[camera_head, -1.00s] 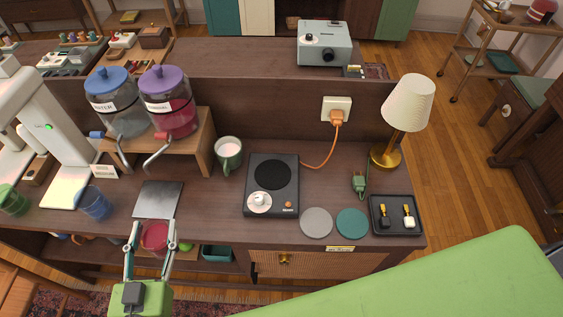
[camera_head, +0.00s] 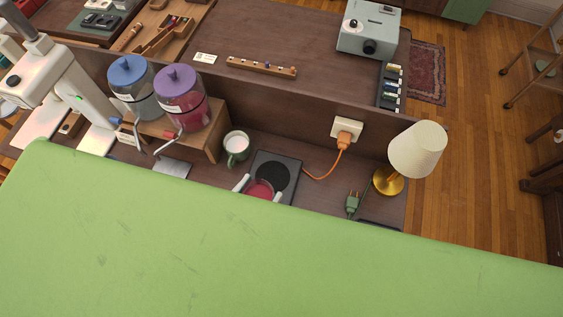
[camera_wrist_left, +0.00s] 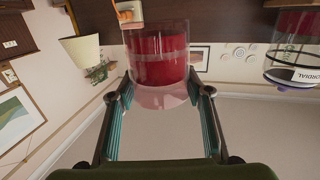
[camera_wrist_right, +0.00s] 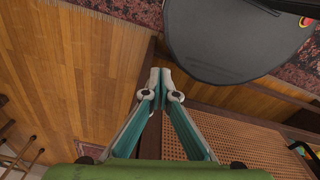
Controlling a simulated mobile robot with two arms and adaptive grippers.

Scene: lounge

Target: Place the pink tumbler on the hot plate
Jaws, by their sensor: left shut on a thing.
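The pink tumbler (camera_head: 260,189) holds red liquid and is between the fingers of my left gripper (camera_head: 259,192), which is shut on it. It also shows large in the left wrist view (camera_wrist_left: 158,58), with a finger at each side. In the head view the tumbler overlaps the front part of the dark hot plate (camera_head: 291,166), just below its black round burner. I cannot tell its height above the plate. The hot plate's front and knob are hidden. My right gripper (camera_wrist_right: 165,76) is shut and empty in the right wrist view, above the floor and a cabinet edge.
Two drink dispensers (camera_head: 182,100) stand on a wooden riser. An orange cord (camera_head: 325,172) runs to the wall outlet. A lamp (camera_head: 417,150) and green plug (camera_head: 352,203) are at the right. A green part of mine hides the counter front.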

